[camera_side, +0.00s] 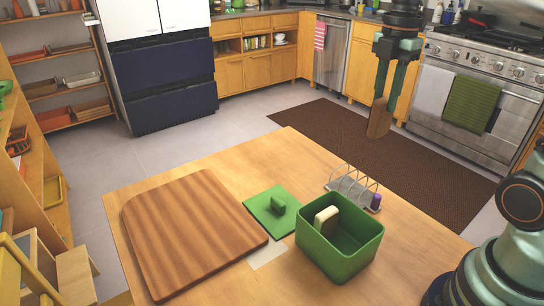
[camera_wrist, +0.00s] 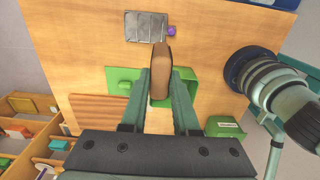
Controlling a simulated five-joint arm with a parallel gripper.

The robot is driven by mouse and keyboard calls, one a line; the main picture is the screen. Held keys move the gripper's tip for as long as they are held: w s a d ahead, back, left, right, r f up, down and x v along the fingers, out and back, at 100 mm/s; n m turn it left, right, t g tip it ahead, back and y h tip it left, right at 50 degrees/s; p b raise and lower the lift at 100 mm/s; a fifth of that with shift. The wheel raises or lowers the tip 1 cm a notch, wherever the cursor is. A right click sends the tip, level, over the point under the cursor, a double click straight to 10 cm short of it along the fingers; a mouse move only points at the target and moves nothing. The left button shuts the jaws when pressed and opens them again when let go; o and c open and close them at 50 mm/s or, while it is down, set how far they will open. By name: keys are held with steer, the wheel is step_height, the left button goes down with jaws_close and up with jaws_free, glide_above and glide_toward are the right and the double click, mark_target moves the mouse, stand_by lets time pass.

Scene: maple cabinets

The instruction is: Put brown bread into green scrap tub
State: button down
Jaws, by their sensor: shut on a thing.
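My gripper (camera_side: 384,97) is shut on a slice of brown bread (camera_side: 379,119), held upright by its upper part, high above the table and beyond its far edge in the side view. In the wrist view the brown bread (camera_wrist: 161,72) stands out between the tips of my gripper (camera_wrist: 160,98). The open green tub (camera_side: 357,260) stands at the table's front right, below and apart from the bread. A pale slice (camera_side: 326,221) leans inside the tub's left part. The tub's floor is partly hidden.
A green lid (camera_side: 264,213) with a knob lies left of the tub. A wire toast rack (camera_side: 350,186) with a purple end piece stands behind it; the rack also shows in the wrist view (camera_wrist: 144,25). A large wooden board (camera_side: 190,230) covers the table's left.

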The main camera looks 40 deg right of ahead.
mark_target(383, 110)
steer(key=s+a, duration=0.1)
steer(key=a, duration=0.1)
steer(key=s+a, duration=0.1)
steer(key=a, duration=0.1)
steer(key=s+a, duration=0.2)
steer(key=shift+a+r, duration=0.15)
steer(key=shift+a, duration=0.2)
steer(key=s+a+f, duration=0.5)
steer(key=a+f, duration=0.2)
steer(key=a, duration=0.1)
steer(key=shift+a, duration=0.4)
steer(key=shift+f, duration=0.1)
step_height(383, 110, down, 9)
stand_by(1.6)
steer(key=shift+f, duration=2.3)
stand_by(1.4)
